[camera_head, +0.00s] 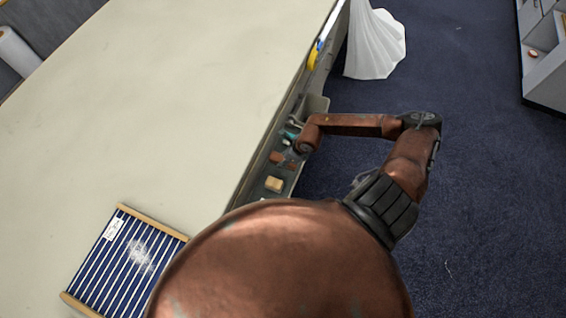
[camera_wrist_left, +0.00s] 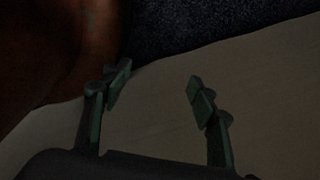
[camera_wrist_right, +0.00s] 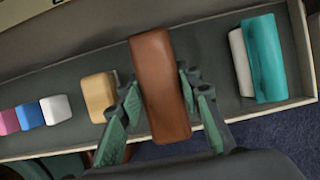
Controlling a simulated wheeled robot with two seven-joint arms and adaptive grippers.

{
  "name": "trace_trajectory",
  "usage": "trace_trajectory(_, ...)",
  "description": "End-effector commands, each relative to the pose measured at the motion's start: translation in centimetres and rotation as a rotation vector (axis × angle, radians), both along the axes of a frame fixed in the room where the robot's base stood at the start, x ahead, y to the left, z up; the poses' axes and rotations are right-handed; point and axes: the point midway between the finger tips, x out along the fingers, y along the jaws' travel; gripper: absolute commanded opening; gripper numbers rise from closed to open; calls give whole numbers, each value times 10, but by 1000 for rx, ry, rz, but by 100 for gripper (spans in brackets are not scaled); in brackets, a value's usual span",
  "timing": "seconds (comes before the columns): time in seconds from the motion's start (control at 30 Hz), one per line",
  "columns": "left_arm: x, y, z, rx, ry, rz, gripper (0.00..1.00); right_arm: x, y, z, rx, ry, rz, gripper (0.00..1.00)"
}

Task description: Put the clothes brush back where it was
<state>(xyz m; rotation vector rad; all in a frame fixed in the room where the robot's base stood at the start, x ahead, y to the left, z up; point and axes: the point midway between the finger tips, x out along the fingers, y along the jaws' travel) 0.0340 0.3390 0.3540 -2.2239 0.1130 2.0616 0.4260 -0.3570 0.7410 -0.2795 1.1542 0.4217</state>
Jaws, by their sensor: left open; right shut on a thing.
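The clothes brush (camera_wrist_right: 160,75), a plain brown oblong block, is between the fingers of my right gripper (camera_wrist_right: 157,98) in the right wrist view, and the gripper is shut on it. The brush is over a grey tray (camera_wrist_right: 210,70); I cannot tell whether it touches the tray's floor. In the head view my right gripper (camera_head: 291,160) reaches into the tray along the table's side and is small and partly hidden there. My left gripper (camera_wrist_left: 158,84) is open and empty in the dark left wrist view, with a pale surface behind it.
In the tray are a tan block (camera_wrist_right: 98,96), a teal object (camera_wrist_right: 264,58) beside a white one, and small pink, blue and white blocks. A blue striped cloth panel (camera_head: 95,265) lies on the table (camera_head: 130,100). A white draped thing (camera_head: 374,45) stands on the floor.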

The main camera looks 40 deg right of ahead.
Motion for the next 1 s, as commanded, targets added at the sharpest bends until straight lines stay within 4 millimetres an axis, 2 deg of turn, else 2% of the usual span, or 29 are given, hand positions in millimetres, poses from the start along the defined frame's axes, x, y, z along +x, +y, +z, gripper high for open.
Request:
trace_trajectory(0.3, 1, 1, -1, 1, -2, -1, 54, 4, -3, -35, 1, 1, -1, 10)
trace_trajectory(0.6, 3, 1, -1, 1, -3, -1, 54, 3, -3, -37, 0, 0, 0, 10)
trace_trajectory(0.63, 3, 1, -1, 1, -3, -1, 54, 3, -4, -38, 0, 1, 0, 33)
trace_trajectory(0.87, 3, 1, -1, 1, -4, -1, 54, 3, -4, -37, 0, 1, 0, 49)
trace_trajectory(1.0, 3, 1, -1, 1, -3, 0, 54, 3, -3, -37, 0, 1, 0, 50)
